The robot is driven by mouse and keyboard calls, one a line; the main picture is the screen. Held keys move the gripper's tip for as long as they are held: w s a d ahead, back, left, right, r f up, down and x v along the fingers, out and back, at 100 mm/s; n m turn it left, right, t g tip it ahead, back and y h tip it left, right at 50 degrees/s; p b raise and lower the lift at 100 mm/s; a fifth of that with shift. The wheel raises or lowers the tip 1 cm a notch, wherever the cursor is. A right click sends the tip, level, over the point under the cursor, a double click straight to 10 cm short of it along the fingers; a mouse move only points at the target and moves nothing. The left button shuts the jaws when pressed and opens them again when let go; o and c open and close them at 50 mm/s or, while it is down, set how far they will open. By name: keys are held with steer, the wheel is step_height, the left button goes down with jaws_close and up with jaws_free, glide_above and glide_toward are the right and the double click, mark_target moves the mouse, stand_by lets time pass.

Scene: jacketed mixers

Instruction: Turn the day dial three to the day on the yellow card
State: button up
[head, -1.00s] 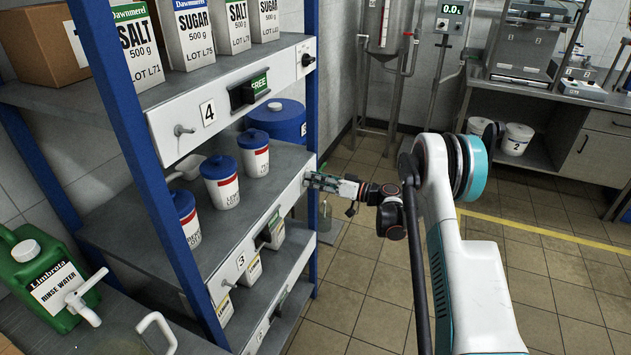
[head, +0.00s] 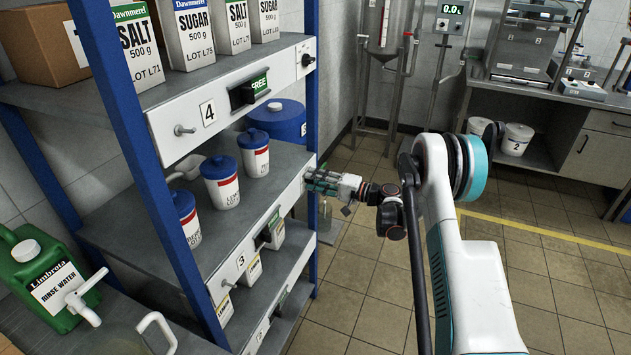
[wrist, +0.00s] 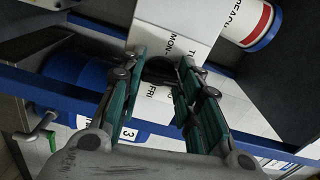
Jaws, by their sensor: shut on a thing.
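My gripper (head: 312,181) is at the right end of the front panel of the shelf marked 3 (head: 240,260). In the wrist view, the two green-padded fingers of my gripper (wrist: 163,78) are on either side of a dark round dial (wrist: 160,68) and shut on it. Day words show on the white panel (wrist: 178,22) around the dial, with MON and FRI partly readable; the fingers hide the rest. Which day the dial points to cannot be told. In the head view my gripper covers the dial. I see no yellow card in either view.
White tubs with blue lids (head: 221,182) stand on the shelf behind the panel. Another dial (head: 307,60) is on the panel marked 4 above. A blue shelf post (head: 311,120) stands close to my gripper. The tiled floor (head: 375,270) below my arm is clear.

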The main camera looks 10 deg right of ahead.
steer(key=shift+m, duration=5.1)
steer(key=o, duration=1)
steer(key=shift+o, duration=0.2)
steer(key=shift+d, duration=0.1)
steer(key=v, duration=1.2)
